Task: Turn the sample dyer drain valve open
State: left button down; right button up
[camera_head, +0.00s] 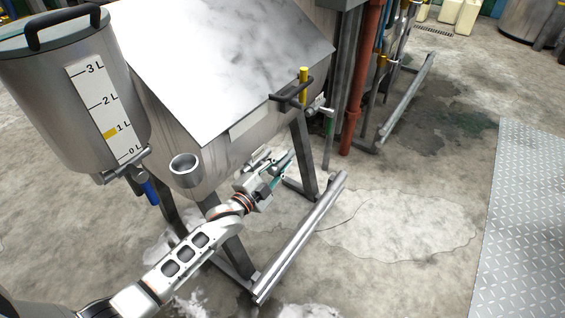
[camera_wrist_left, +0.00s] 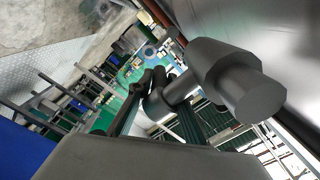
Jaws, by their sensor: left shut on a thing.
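The sample dyer is the steel vessel (camera_head: 215,155) with a slanted lid, on a legged frame in the head view. My left gripper (camera_head: 277,172) is low beside its underside, between the frame legs. In the left wrist view a dark grey valve part (camera_wrist_left: 245,85) with a thick round end stands close in front, and its thinner stem runs down to my left fingertips (camera_wrist_left: 155,100). The left gripper is shut on this dark part, which I take to be the drain valve handle. The gripper hides most of the valve in the head view. My right gripper does not show.
A steel measuring pot (camera_head: 60,95) with a blue-handled valve (camera_head: 151,192) stands at the left. A yellow handle (camera_head: 303,88) sticks up at the dyer's right side. A red pipe (camera_head: 362,80) stands behind. The floor to the right is open up to a metal plate (camera_head: 530,220).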

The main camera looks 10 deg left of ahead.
pick_arm(q)
jog(key=c, duration=2.1)
grip_release()
jog(key=shift+s+f, duration=0.1)
jog(key=shift+c, duration=0.2)
jog(key=shift+o, duration=1.1)
jog(key=shift+a, duration=0.1)
jog(key=shift+s+a, duration=0.15)
jog(key=shift+s, duration=0.25)
jog(key=v, duration=1.1)
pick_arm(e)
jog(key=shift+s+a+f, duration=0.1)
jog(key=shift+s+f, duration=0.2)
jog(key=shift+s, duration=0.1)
